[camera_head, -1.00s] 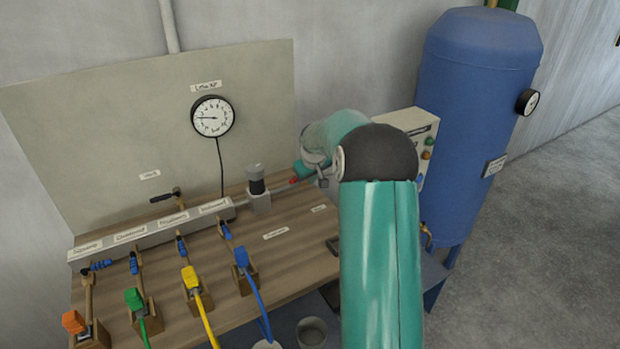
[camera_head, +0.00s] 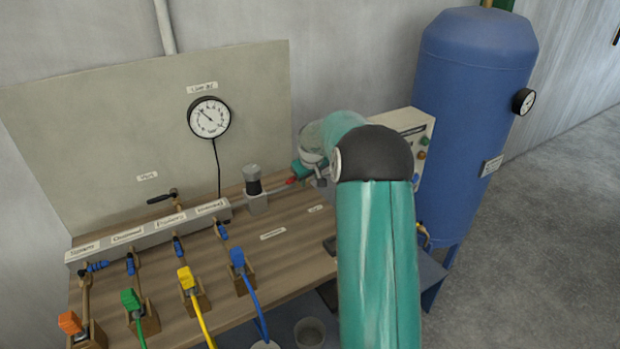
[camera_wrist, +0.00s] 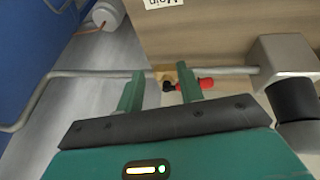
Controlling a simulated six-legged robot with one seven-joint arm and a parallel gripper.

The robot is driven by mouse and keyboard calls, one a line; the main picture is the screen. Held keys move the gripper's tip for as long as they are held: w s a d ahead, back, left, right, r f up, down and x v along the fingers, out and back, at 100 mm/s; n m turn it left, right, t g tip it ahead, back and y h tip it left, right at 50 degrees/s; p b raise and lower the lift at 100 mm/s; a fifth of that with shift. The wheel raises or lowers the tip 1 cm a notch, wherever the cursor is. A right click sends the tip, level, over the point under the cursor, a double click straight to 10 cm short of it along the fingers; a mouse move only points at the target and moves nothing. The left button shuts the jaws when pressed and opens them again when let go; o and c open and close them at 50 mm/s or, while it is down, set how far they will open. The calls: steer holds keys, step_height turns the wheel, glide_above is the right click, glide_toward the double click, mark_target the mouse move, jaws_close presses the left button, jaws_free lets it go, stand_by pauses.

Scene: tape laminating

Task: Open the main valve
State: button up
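The main valve shows in the wrist view as a brass body (camera_wrist: 168,74) on a grey pipe, with a red lever (camera_wrist: 206,83). The lever points right and lies roughly along the pipe. In the head view its red end (camera_head: 291,181) shows just left of my arm's end. My gripper (camera_wrist: 161,86) is open, its two teal fingers apart. The right finger overlaps the lever in the wrist view; whether they touch I cannot tell. The brass body shows between the fingers, near the right one. My arm hides part of the pipe in the head view.
A grey-and-black fitting (camera_head: 254,187) stands left of the lever on the wooden bench (camera_head: 290,240). A round gauge (camera_head: 209,117) hangs on the back panel, its needle pointing upper left. A control box (camera_head: 408,124) and blue tank (camera_head: 472,110) stand right. Hoses line the front.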

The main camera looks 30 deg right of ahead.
steer(key=v, duration=1.3)
steer(key=shift+s+r, duration=0.2)
steer(key=shift+r, duration=0.15)
steer(key=shift+a, duration=0.1)
steer(key=shift+c, duration=0.5)
